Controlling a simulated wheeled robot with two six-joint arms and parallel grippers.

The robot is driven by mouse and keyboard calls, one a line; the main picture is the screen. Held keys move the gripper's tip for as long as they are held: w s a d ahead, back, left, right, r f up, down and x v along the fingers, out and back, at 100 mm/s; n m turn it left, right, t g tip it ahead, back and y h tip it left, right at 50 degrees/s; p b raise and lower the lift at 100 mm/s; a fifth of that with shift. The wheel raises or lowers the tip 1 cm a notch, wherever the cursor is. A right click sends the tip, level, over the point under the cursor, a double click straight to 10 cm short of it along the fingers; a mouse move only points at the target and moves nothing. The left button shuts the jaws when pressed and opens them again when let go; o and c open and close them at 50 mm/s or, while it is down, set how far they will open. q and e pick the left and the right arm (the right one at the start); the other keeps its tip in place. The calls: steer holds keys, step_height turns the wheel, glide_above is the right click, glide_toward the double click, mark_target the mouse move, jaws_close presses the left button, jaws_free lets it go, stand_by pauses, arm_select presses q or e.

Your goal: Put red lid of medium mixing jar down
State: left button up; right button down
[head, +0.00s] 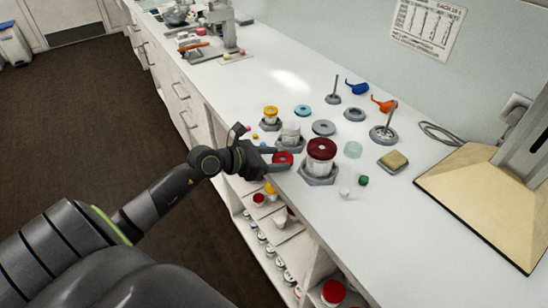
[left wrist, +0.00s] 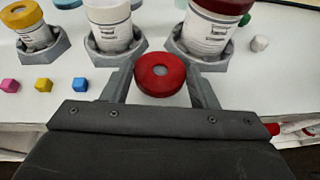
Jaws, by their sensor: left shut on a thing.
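The red lid (head: 282,158) is between the fingers of my left gripper (head: 277,158), at the counter's front edge. In the left wrist view, the round red lid (left wrist: 160,74) has a grey centre and sits between both fingers of the gripper (left wrist: 160,80). I cannot tell whether its underside touches the counter. The medium mixing jar (head: 290,135) is white, with no red lid on it, and stands upright in a grey hexagonal holder just behind the lid. It also shows in the left wrist view (left wrist: 110,25). My right gripper is not in view.
A large jar with a dark red lid (head: 321,149) stands close right of my gripper. A yellow-lidded small jar (head: 271,114) stands farther left. Small cubes (left wrist: 42,85) lie near the front edge. Grey discs (head: 323,128) lie behind. Open shelves (head: 285,235) are below.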

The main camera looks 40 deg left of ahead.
arm_select(q)
steer(key=o, duration=0.9)
steer(key=shift+f, duration=0.1)
steer(key=shift+r+p, duration=0.35)
steer(key=shift+r, duration=0.05)
steer(key=shift+r+p, duration=0.4)
steer(key=shift+r, duration=0.15)
steer(key=shift+s+a+f+b, duration=0.2)
steer(key=shift+s+a+b, duration=0.1)
steer(key=shift+s+b, duration=0.15)
steer(key=shift+v, duration=5.45)
steer(key=shift+d+r, duration=0.1)
